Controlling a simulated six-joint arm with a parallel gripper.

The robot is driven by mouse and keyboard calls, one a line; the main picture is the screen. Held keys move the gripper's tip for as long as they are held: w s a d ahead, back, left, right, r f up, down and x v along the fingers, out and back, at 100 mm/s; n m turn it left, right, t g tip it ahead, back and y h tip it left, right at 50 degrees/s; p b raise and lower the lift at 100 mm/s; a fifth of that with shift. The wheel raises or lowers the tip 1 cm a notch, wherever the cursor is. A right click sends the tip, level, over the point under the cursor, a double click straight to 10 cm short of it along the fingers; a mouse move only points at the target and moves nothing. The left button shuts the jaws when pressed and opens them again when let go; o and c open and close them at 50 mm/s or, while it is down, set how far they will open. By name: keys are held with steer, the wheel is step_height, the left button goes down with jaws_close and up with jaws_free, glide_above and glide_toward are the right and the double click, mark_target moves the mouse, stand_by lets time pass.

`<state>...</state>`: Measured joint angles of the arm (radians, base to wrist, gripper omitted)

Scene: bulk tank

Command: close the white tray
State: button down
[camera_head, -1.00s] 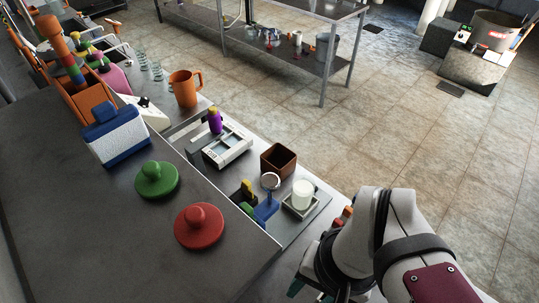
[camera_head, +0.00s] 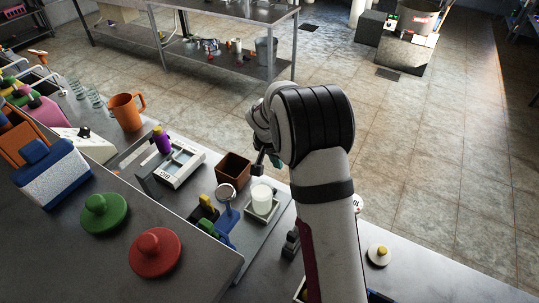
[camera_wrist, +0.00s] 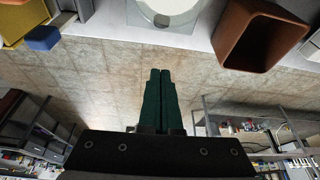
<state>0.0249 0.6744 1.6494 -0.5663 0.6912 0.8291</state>
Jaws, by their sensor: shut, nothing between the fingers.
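A white tray-like frame (camera_head: 180,168) with a dark inside and lettering on its front edge lies on the bench left of centre in the head view. A grey upright plate (camera_head: 150,181) stands at its left end. I cannot tell how far it is open. My gripper (camera_wrist: 160,72) is shut and empty, its two green fingers together in the wrist view. In the head view only a small teal part of my gripper (camera_head: 276,160) shows beside my arm. It is to the right of the white tray and apart from it, beyond the brown box.
The open brown box (camera_head: 234,169) stands between the white tray and my gripper. A white cup (camera_head: 262,196) on a square holder is near my arm. A purple bottle (camera_head: 162,140) stands at the tray's back edge. An orange mug (camera_head: 126,111) is farther left.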

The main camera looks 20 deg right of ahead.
mark_target(266, 191)
steer(key=x, duration=0.7)
steer(key=shift+f, duration=0.3)
steer(key=shift+s+a+f, duration=0.2)
steer(key=shift+s+a, duration=0.8)
steer(key=shift+s, duration=0.05)
steer(key=shift+s+a, duration=0.25)
steer(key=shift+s, duration=0.1)
steer(key=shift+s+a, duration=1.55)
steer(key=shift+a, duration=0.05)
steer(key=shift+d, duration=0.1)
